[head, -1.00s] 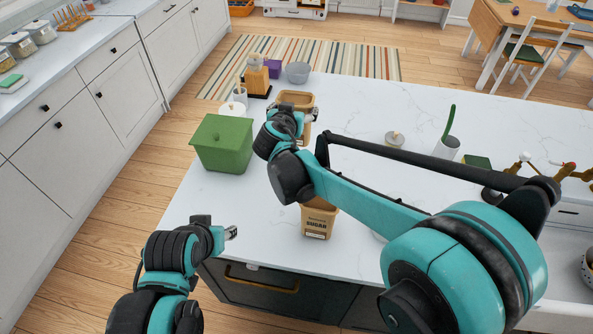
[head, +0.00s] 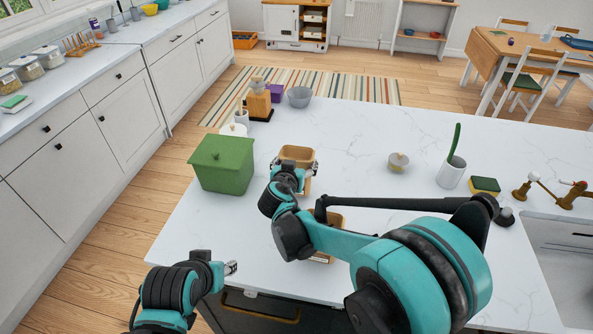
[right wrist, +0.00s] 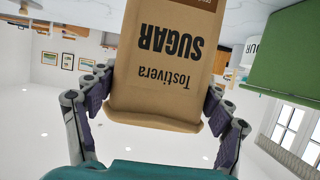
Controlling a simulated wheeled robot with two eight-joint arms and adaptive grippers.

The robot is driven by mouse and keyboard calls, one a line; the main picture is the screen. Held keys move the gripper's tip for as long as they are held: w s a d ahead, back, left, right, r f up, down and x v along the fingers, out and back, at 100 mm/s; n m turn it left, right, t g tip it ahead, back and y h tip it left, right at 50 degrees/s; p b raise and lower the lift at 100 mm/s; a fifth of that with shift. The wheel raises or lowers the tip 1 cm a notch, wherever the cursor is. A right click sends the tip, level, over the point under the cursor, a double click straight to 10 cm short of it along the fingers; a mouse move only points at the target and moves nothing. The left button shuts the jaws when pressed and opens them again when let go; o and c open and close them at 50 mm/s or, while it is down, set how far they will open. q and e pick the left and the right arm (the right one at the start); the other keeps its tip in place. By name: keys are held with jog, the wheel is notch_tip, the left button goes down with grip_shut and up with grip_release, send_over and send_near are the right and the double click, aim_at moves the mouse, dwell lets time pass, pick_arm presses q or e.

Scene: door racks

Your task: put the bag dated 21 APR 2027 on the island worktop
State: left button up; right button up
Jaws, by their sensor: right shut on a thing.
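A tan paper bag (head: 297,154) is between the fingers of my right gripper (head: 294,167), over the white island worktop (head: 345,120). In the right wrist view my right gripper (right wrist: 158,95) is shut on this bag (right wrist: 165,75), one finger pressed on each side. Its upside-down print reads "Tostivera SUGAR"; no date shows. A second tan bag (head: 335,219) stands on the worktop nearer to me, mostly hidden behind my right arm. My left gripper (head: 231,267) is low at the left, by the island's near edge; its fingers are too small to judge.
A green lidded bin (head: 223,164) stands left of the held bag. Behind it are a white canister (head: 234,129), a wooden block (head: 259,105) and a grey bowl (head: 299,97). A small jar (head: 398,162) and a white pot (head: 452,172) stand to the right, with clear worktop between.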

notch_tip(320, 180, down, 2)
jog(key=o, duration=1)
jog(key=shift+f+b, duration=0.2)
jog(key=shift+b, duration=0.15)
jog(key=o, duration=0.4)
